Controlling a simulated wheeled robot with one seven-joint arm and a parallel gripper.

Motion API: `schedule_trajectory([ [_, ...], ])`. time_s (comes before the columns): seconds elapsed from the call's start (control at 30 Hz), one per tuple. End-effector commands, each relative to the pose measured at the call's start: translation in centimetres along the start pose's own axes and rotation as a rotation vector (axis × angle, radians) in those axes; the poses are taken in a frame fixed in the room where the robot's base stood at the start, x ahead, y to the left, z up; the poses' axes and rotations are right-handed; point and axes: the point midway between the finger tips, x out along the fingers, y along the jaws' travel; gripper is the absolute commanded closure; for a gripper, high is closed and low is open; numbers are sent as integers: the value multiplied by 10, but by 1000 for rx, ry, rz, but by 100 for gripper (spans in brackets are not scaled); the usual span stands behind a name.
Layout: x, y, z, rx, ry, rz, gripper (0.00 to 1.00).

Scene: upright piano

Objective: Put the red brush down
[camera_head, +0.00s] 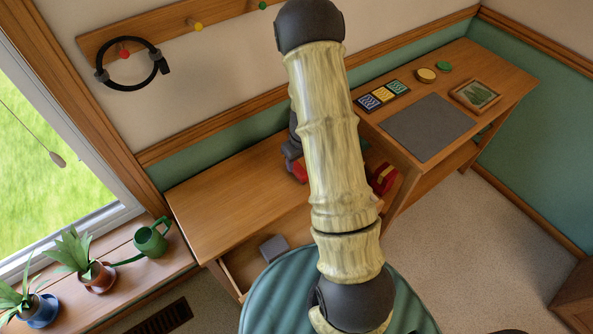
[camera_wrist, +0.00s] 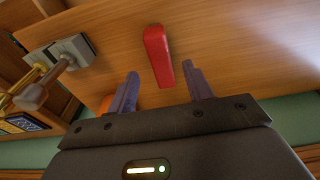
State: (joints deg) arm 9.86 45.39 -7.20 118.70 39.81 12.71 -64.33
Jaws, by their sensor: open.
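The red brush (camera_wrist: 157,52) lies on the wooden top (camera_wrist: 230,40) in the wrist view. My gripper (camera_wrist: 161,76) is open, with one finger on each side of the brush's near end and visible gaps to both. Whether the brush is fully resting on the wood is hard to tell. In the head view, a bit of red (camera_head: 299,171), likely the brush, shows on the left wooden surface (camera_head: 225,185), beside my dark gripper (camera_head: 291,150). My arm hides much of this area.
A grey block with a brown handle (camera_wrist: 70,50) stands left of the brush. A red and yellow object (camera_head: 383,178) sits right of my arm. A drawer (camera_head: 245,268) is open below. The grey mat (camera_head: 428,127) is bare. A teal ribbed seat (camera_head: 270,295) stands in front.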

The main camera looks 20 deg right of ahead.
Motion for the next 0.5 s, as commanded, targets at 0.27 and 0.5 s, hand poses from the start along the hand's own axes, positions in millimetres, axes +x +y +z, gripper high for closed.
schedule_trajectory([
  [0.27, 38, -2, 0, 2, -2, -2, 49],
  [0.5, 47, -2, 0, 0, 0, 0, 49],
])
